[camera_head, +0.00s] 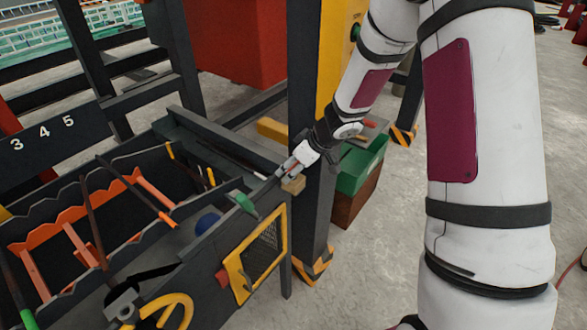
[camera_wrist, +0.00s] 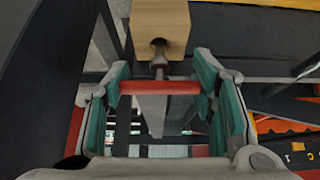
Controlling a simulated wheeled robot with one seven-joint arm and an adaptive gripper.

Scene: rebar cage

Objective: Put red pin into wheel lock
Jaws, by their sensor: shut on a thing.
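The red pin (camera_wrist: 160,87) has a red crossbar and a grey metal shaft. My gripper (camera_wrist: 160,88) is shut on the crossbar, with a teal pad at each end. The shaft points away from me to a round hole in a tan block (camera_wrist: 160,18), and its far end is at the hole. I cannot tell how deep it sits. In the head view my gripper (camera_head: 290,170) is at the rack's right corner, just above the tan block (camera_head: 293,185); the pin is too small to make out there. A yellow wheel (camera_head: 168,312) is at the bottom left. I cannot identify the wheel lock for certain.
A dark tool rack (camera_head: 215,130) with orange dividers and several tools lies left of my gripper. A dark upright post (camera_head: 308,215) stands close on the right. A green box (camera_head: 360,165) is behind it. Open concrete floor (camera_head: 375,265) lies to the right.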

